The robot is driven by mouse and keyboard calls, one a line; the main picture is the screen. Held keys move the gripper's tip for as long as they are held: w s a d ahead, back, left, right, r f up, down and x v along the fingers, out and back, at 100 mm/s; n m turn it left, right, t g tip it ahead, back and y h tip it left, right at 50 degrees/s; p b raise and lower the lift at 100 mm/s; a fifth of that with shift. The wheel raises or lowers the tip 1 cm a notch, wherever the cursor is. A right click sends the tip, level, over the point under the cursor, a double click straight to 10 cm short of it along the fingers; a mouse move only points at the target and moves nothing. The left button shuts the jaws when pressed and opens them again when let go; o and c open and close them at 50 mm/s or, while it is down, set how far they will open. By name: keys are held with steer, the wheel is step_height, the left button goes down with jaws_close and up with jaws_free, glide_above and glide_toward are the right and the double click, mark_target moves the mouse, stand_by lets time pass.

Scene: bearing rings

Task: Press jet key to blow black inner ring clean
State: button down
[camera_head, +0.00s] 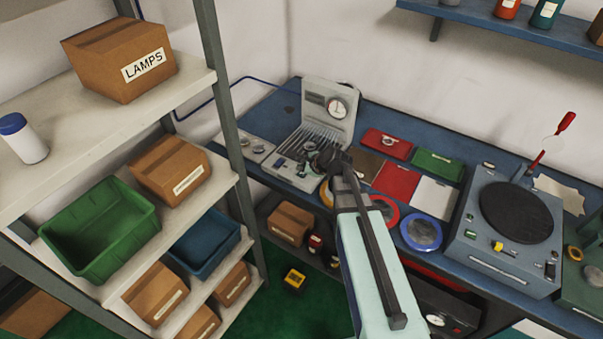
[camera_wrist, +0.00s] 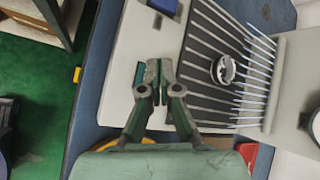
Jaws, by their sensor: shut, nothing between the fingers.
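The jet station, a pale grey unit (camera_head: 343,97) with a gauge in its upright back, stands on the blue bench in the head view. Its slotted dark bed shows in the wrist view, and a round dark-rimmed ring (camera_wrist: 223,70) with a shiny middle lies on it. My gripper (camera_wrist: 158,64) is shut and empty over the pale front panel, left of the ring in the wrist view. A teal key (camera_wrist: 138,75) shows beside the fingertips, partly hidden by one finger. I cannot tell whether they touch. In the head view my gripper (camera_head: 324,160) hides part of the front panel.
A blue block (camera_wrist: 163,5) sits on the panel in the wrist view. Red mat (camera_head: 397,182), green tray (camera_head: 437,165) and white mat (camera_head: 436,197) lie right of the station. A blue machine with a dark disc (camera_head: 517,212) stands further right. Shelving (camera_head: 223,80) rises at left.

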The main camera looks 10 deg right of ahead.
mark_target(302, 176)
steer(key=shift+r, duration=0.1)
steer(key=shift+r+p, duration=1.85)
steer(key=shift+r, duration=0.6)
steer(key=shift+f, duration=0.1)
